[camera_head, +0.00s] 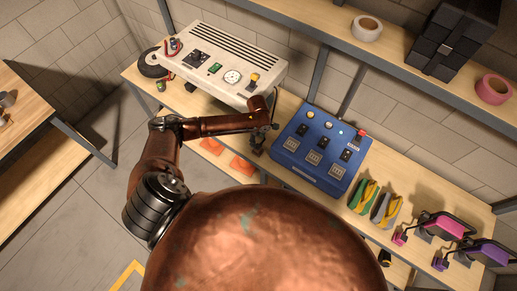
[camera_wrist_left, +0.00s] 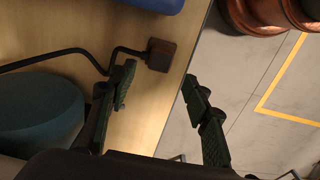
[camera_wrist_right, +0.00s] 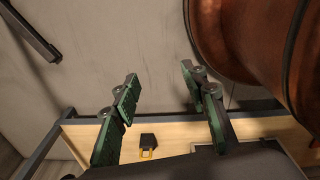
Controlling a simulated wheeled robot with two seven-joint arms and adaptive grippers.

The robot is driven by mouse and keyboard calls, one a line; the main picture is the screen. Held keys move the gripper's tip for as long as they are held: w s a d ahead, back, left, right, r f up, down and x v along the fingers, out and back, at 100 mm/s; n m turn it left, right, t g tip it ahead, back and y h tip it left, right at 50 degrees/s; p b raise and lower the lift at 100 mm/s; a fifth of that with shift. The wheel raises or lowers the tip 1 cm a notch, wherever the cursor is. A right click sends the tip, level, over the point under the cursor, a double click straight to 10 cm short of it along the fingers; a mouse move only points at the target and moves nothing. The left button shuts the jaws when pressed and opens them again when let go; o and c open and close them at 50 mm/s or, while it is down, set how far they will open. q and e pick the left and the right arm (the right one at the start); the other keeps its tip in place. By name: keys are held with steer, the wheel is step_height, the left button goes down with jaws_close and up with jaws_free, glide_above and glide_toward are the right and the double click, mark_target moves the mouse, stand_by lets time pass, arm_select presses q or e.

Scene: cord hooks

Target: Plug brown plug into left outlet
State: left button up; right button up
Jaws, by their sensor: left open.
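The brown plug (camera_wrist_left: 161,54) lies on the wooden bench with a black cord running left from it in the left wrist view. My left gripper (camera_wrist_left: 160,75) is open, its fingertips just short of the plug and on either side of it; nothing is held. In the head view the left gripper (camera_head: 258,145) hangs at the bench edge, left of the blue outlet box; the plug cannot be made out there. The box's left outlet (camera_head: 290,143) is the leftmost of three and looks empty. My right gripper (camera_wrist_right: 160,75) is open and empty; my copper body hides it in the head view.
A white device (camera_head: 225,65) stands behind the left arm. Floor in front of the bench is clear.

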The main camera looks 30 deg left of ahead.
mark_target(258, 147)
arm_select(q)
step_height(258, 147, down, 3)
steer(key=b, duration=0.2)
steer(key=shift+r+b, duration=0.1)
steer(key=shift+b, duration=0.3)
step_height(258, 147, down, 3)
steer(key=b, duration=0.3)
steer(key=shift+r, duration=0.15)
steer(key=shift+f, duration=1.55)
arm_select(e)
step_height(258, 147, down, 6)
steer(key=shift+w, duration=0.4)
steer(key=shift+w+f, duration=0.1)
steer(key=shift+w, duration=0.05)
steer(key=shift+r, duration=0.25)
arm_select(q)
steer(key=shift+p, duration=0.55)
arm_select(e)
steer(key=shift+w+r, duration=0.1)
steer(key=shift+r, duration=0.25)
steer(key=shift+r, duration=0.15)
arm_select(q)
steer(key=shift+p, duration=0.55)
arm_select(e)
steer(key=shift+r, duration=0.35)
